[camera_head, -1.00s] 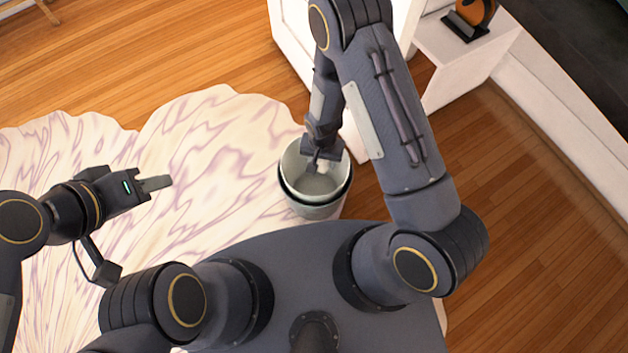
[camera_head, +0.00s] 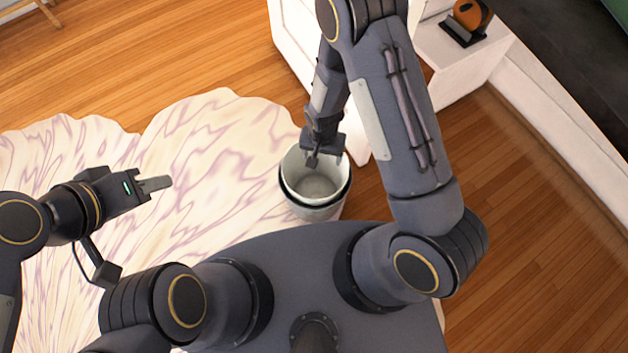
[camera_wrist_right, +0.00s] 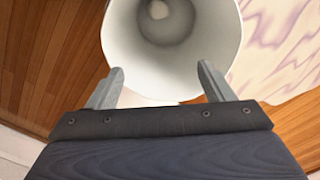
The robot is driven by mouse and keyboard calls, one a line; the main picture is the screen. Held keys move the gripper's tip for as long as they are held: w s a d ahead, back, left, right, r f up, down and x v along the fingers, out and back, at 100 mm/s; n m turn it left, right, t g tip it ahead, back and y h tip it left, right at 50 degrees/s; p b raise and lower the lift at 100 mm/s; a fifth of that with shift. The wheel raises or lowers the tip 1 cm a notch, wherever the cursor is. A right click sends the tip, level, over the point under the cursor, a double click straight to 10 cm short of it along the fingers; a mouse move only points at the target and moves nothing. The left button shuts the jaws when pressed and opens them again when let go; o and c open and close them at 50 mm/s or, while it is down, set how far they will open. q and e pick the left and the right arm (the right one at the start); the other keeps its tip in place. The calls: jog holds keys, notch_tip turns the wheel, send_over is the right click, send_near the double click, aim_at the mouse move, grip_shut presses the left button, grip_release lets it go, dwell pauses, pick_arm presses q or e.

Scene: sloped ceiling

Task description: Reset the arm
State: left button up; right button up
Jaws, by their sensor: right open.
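My right gripper (camera_head: 314,160) is over the far rim of a round, pale bin (camera_head: 317,209) on the floor. My left gripper (camera_head: 155,184) is at the left, above the rug, pointing right. Its fingers overlap in this view, so its opening is hard to judge.
A white and purple wavy rug (camera_head: 215,135) covers the floor at left. A white cabinet (camera_head: 292,38) stands behind the right arm. A white ledge (camera_head: 462,65) at right bears an orange and black object (camera_head: 467,22). Wood floor (camera_head: 530,200) is clear at right.

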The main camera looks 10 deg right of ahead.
notch_tip(320, 180, up, 2)
jog(key=shift+r, duration=0.15)
dwell(0.5)
jog(key=s+d+r+t+y, duration=0.1)
jog(key=d+r+y, duration=0.1)
jog(key=r, duration=0.8)
jog(key=s+d+r+t+y, duration=0.1)
jog(key=d+r, duration=0.2)
jog(key=r, duration=0.8)
jog(key=s+d+r+n+t, duration=0.3)
jog(key=s+d+r+t, duration=0.1)
jog(key=s+r, duration=0.85)
notch_tip(320, 180, up, 25)
jog(key=s+p, duration=0.1)
jog(key=p, duration=2.6)
jog(key=shift+s+y, duration=0.3)
jog(key=shift+y, duration=0.1)
